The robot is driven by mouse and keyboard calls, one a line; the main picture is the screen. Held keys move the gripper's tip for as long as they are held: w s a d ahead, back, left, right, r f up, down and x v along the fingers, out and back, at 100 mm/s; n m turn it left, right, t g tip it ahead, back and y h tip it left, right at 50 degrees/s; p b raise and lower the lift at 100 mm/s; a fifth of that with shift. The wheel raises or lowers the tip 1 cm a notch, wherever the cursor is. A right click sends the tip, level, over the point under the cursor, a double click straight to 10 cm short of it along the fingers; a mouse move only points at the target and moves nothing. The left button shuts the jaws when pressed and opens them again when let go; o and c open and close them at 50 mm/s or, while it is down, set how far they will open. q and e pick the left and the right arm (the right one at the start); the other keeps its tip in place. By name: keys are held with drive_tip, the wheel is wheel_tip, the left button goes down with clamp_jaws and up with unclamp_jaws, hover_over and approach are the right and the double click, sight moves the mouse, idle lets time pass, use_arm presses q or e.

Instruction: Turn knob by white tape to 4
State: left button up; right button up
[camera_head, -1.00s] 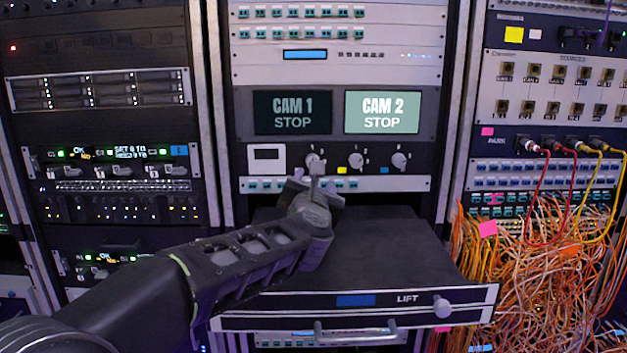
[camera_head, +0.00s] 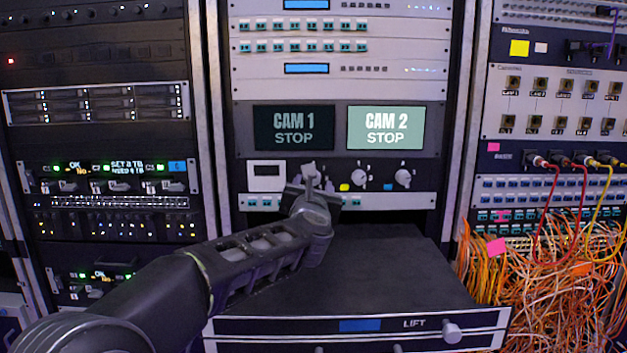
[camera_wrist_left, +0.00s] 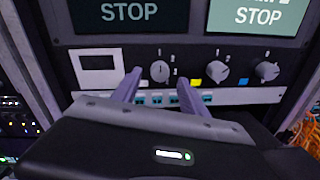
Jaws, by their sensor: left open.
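Three grey knobs sit in a row on a dark panel. A small white tape piece (camera_wrist_left: 143,83) is at the lower left of the leftmost knob (camera_wrist_left: 160,70). My left gripper (camera_wrist_left: 160,80) is open, with its fingertips either side of this knob in the wrist view. I cannot tell whether they touch it. In the head view my left gripper (camera_head: 312,183) largely covers that knob (camera_head: 309,169). The knob's pointer setting is too small to read surely. The middle knob (camera_wrist_left: 218,70) has yellow tape (camera_wrist_left: 196,83). My right gripper is not in view.
The right knob (camera_wrist_left: 267,72) has blue tape (camera_wrist_left: 243,82). Two screens (camera_head: 386,127) are above the knobs. A pulled-out LIFT unit (camera_head: 400,270) juts forward below my gripper. Tangled orange cables (camera_head: 540,290) hang at the right.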

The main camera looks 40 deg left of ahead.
sight(314, 181)
use_arm(q)
drive_tip(key=shift+x, duration=1.5)
drive_tip(key=shift+c, duration=0.4)
clamp_jaws()
